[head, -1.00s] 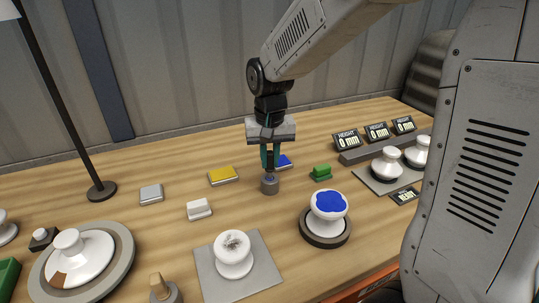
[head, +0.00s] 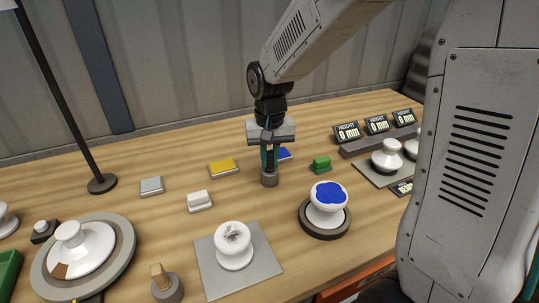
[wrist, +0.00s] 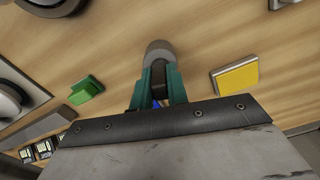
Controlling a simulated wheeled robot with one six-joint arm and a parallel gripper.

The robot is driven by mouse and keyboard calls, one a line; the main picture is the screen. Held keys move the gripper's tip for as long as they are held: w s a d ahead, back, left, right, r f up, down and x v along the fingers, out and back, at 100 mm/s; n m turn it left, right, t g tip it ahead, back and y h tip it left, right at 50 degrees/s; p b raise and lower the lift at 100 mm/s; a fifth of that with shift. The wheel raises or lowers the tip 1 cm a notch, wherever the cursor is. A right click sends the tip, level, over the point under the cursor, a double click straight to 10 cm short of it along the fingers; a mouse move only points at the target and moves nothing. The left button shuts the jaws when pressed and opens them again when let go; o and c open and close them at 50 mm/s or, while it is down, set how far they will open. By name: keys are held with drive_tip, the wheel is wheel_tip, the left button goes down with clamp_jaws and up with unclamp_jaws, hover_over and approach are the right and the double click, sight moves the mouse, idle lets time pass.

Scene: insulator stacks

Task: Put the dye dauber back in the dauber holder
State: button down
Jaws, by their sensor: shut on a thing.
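My gripper (head: 270,170) points straight down above the middle of the table, its teal fingers shut on the slim dark dye dauber (head: 270,158). The dauber's lower end is at the holder's top. I cannot tell how deep it sits inside.
A yellow pad (head: 222,168), a blue pad (head: 285,154) and a green block (head: 320,164) lie around the holder. A blue-topped insulator (head: 328,197) stands front right, a white one (head: 233,241) in front. A wooden-handled piece (head: 160,275) stands in another grey base.

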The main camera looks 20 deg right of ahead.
drive_tip(key=shift+f, duration=0.1)
drive_tip(key=c, duration=1.3)
unclamp_jaws()
wheel_tip(320, 180, up, 8)
drive_tip(key=shift+f, duration=0.1)
drive_tip(key=s+d+r+n, duration=0.1)
drive_tip(key=s+r, duration=0.1)
drive_tip(key=s, duration=1)
drive_tip(key=s+d+r+n+t, duration=0.1)
drive_tip(key=s+d+n, duration=0.1)
drive_tip(key=s, duration=1)
drive_tip(key=shift+s+r, duration=0.35)
drive_tip(key=shift+s, duration=0.05)
